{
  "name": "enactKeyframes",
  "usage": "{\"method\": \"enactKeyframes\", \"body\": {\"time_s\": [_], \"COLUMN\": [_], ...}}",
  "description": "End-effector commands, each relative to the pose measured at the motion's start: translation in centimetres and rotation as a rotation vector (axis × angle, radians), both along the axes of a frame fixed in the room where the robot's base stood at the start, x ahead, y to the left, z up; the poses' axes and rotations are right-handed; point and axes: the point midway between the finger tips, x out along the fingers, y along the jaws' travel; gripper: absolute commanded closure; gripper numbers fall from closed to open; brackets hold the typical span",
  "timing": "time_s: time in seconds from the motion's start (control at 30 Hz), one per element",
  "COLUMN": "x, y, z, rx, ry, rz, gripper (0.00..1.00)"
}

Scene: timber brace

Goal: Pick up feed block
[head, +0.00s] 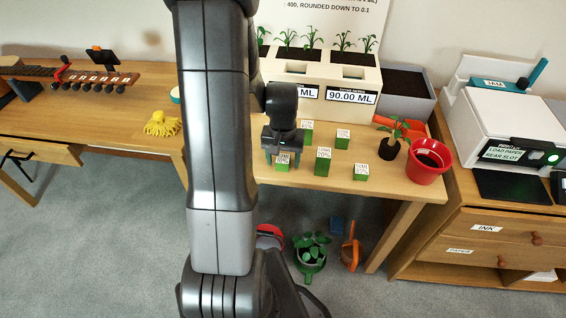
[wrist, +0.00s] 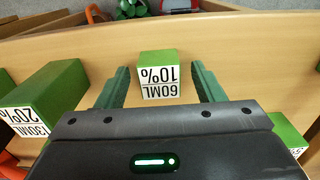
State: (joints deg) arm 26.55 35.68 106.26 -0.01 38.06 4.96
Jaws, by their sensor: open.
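Several green feed blocks with white printed labels stand on the wooden bench. In the wrist view, one feed block (wrist: 158,62) has a label reading 60ML 10%, upside down. It stands between the two green fingertips of my gripper (wrist: 160,78), with a gap on each side. In the head view, my gripper (head: 283,150) is low over this block (head: 283,162) near the bench's front edge and partly covers it. My gripper is open and holds nothing. Whether the fingers reach down beside the block or stay just above it I cannot tell.
Other blocks (head: 307,134) (head: 342,140) (head: 360,172) stand near.

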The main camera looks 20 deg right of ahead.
Motion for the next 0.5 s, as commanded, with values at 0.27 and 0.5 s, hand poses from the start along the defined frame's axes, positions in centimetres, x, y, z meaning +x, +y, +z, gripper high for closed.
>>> {"method": "enactKeyframes", "body": {"time_s": [0.27,0.5], "x": [-0.01,-0.01], "y": [-0.01,-0.01], "z": [0.05,0.07], "rx": [0.0,0.0], "ry": [0.0,0.0], "rz": [0.0,0.0], "gripper": [0.7,0.87]}}
